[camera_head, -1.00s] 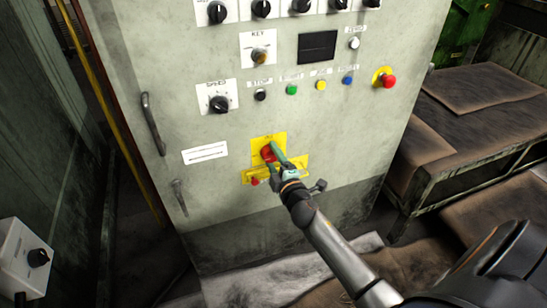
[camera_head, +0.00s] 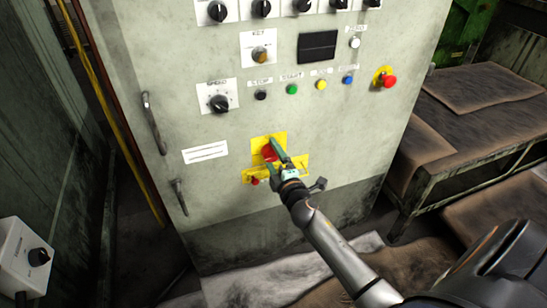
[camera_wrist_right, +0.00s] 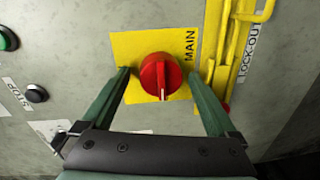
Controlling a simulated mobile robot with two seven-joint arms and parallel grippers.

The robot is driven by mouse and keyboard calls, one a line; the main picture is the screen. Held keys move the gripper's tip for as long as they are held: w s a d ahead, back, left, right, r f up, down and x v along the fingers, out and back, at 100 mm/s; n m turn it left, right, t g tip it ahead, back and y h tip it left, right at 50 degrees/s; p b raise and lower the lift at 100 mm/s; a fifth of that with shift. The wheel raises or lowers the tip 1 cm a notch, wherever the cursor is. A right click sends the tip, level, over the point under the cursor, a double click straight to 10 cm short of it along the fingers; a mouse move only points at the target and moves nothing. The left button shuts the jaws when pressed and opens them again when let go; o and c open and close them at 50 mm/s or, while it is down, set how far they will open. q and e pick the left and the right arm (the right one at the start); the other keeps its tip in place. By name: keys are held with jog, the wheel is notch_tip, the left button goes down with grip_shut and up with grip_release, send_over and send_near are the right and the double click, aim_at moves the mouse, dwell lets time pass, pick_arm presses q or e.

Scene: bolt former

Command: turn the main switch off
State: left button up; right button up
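The main switch is a red rotary knob (camera_wrist_right: 161,77) on a yellow plate (camera_wrist_right: 126,46) marked MAIN. In the right wrist view its white pointer line points down in the picture, toward the gripper. In the head view the knob (camera_head: 268,152) sits low on the grey cabinet front, partly behind my gripper. My right gripper (camera_head: 272,152) is in front of it; in the right wrist view the gripper (camera_wrist_right: 160,80) is open, with green fingers on either side of the knob and gaps on both sides. I cannot tell whether the fingertips touch the plate. My left gripper is not in view.
A yellow lock-out bracket (camera_wrist_right: 225,50) is close beside the plate. A red emergency button (camera_head: 389,81), a green button (camera_head: 292,89) and a black stop button (camera_head: 261,95) are higher on the cabinet (camera_head: 215,150). A work table (camera_head: 480,130) stands to the right.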

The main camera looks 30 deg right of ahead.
jog(key=shift+s+a, duration=0.15)
jog(key=shift+s, duration=0.5)
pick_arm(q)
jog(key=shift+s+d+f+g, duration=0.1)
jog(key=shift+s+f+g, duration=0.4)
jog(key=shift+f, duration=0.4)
pick_arm(e)
jog(key=v, duration=1.1)
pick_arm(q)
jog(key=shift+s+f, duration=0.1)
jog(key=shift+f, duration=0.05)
pick_arm(e)
jog(key=shift+s+r, duration=0.1)
jog(key=shift+s, duration=0.05)
